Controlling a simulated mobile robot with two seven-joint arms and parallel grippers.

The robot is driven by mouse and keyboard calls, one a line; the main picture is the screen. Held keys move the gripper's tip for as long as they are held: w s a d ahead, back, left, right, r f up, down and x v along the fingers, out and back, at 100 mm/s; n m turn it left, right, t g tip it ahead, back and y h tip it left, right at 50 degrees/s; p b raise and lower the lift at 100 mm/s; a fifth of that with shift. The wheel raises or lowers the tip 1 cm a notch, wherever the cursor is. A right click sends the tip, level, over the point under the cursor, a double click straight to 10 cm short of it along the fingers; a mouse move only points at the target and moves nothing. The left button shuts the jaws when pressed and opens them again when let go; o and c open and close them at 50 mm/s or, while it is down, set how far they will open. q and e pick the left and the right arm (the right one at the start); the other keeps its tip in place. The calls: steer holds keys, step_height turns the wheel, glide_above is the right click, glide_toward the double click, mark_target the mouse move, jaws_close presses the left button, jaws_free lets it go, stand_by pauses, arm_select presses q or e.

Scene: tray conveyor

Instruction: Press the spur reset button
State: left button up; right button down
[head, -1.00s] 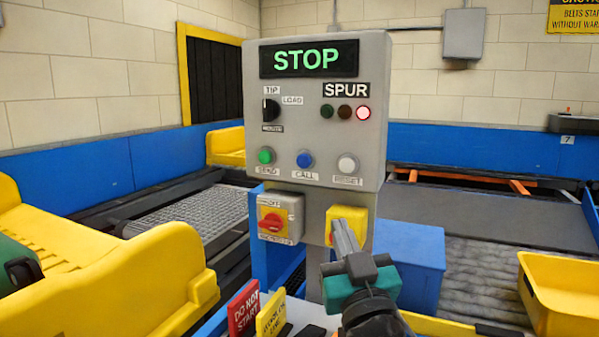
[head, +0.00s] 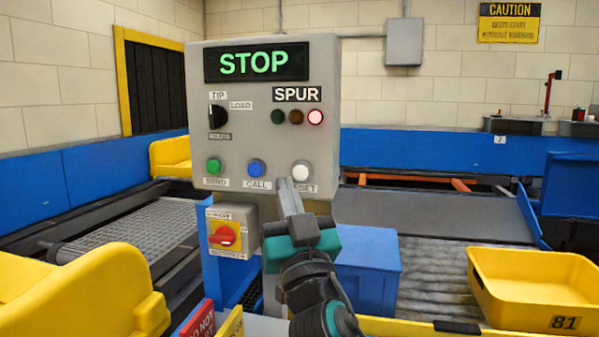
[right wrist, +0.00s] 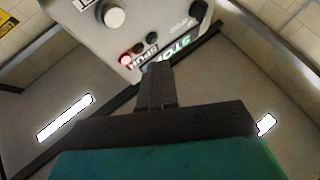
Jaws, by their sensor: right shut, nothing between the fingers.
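The grey control panel (head: 325,148) stands in front of me, with a lit green STOP display (head: 256,62). Its white reset button (head: 301,171) is at the lower right, above a label partly hidden by my gripper. The button also shows in the right wrist view (right wrist: 113,17). Under the SPUR label, the right-hand lamp (head: 316,117) is lit red-pink; the other two are dark. My right gripper (head: 285,182) is shut and empty, its tips just below and left of the reset button. I cannot tell whether they touch the panel. My left gripper is not in view.
A green button (head: 213,167) and a blue button (head: 256,168) sit left of the reset button. A red-and-yellow switch (head: 224,236) is below. A blue box (head: 372,262) stands behind my right gripper. A yellow tray (head: 520,300) is at the right.

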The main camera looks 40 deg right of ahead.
mark_target(301, 172)
steer(key=w+d, duration=0.4)
steer(key=d, duration=0.1)
steer(key=shift+w, duration=0.15)
stand_by(0.3)
stand_by(1.2)
stand_by(0.4)
steer(key=shift+w+d+b, duration=0.25)
steer(key=shift+d+b, duration=0.05)
stand_by(0.4)
